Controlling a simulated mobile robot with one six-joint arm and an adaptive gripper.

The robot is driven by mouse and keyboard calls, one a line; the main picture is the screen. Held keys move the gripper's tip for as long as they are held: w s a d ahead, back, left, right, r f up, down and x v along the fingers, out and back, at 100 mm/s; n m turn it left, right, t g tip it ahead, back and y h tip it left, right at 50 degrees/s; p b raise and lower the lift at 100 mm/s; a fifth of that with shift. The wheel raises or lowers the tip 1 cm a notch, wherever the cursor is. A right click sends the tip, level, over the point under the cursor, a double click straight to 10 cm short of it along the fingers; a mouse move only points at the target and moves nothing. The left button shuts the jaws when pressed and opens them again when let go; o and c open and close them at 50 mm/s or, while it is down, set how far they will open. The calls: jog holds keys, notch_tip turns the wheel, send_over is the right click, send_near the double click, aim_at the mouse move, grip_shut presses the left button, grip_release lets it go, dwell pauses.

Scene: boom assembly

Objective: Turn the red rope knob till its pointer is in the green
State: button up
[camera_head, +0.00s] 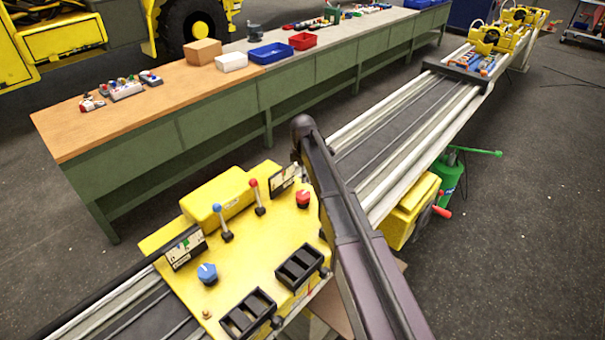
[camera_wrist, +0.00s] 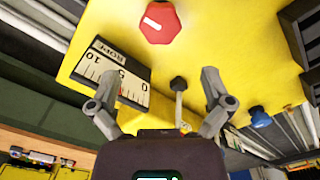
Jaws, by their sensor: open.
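The red rope knob (camera_head: 303,198) sits on the yellow control box (camera_head: 225,190). In the wrist view the knob (camera_wrist: 160,22) is hexagonal with a white mark, near the top edge. The rope gauge (camera_wrist: 115,75), marked 0, 5 and 10, lies left of it and below. The left finger overlaps the gauge's edge. In the head view my arm hides the gripper.
A lever (camera_wrist: 178,85) stands between my fingers in the picture. The box also carries a blue knob (camera_head: 207,273), a blue-topped lever (camera_head: 217,208), a red-topped lever (camera_head: 253,184) and a second gauge (camera_head: 185,248). A workbench (camera_head: 150,115) with trays stands behind.

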jog(key=s+d+r+m+p, duration=0.1)
jog(key=s+d+r+m, duration=0.1)
jog(key=s+d+m, duration=1.4)
jog(key=shift+s+d+m+t, duration=0.3)
jog(key=shift+s+d, duration=1.4)
jog(key=shift+d, duration=0.55)
jog(key=s+d+f+m+b, duration=0.2)
jog(key=s+f+b, duration=0.4)
jog(key=f+b, duration=0.2)
jog(key=shift+s+d+m, duration=0.2)
jog(key=shift+s+m, duration=0.05)
jog(key=shift+m, duration=0.15)
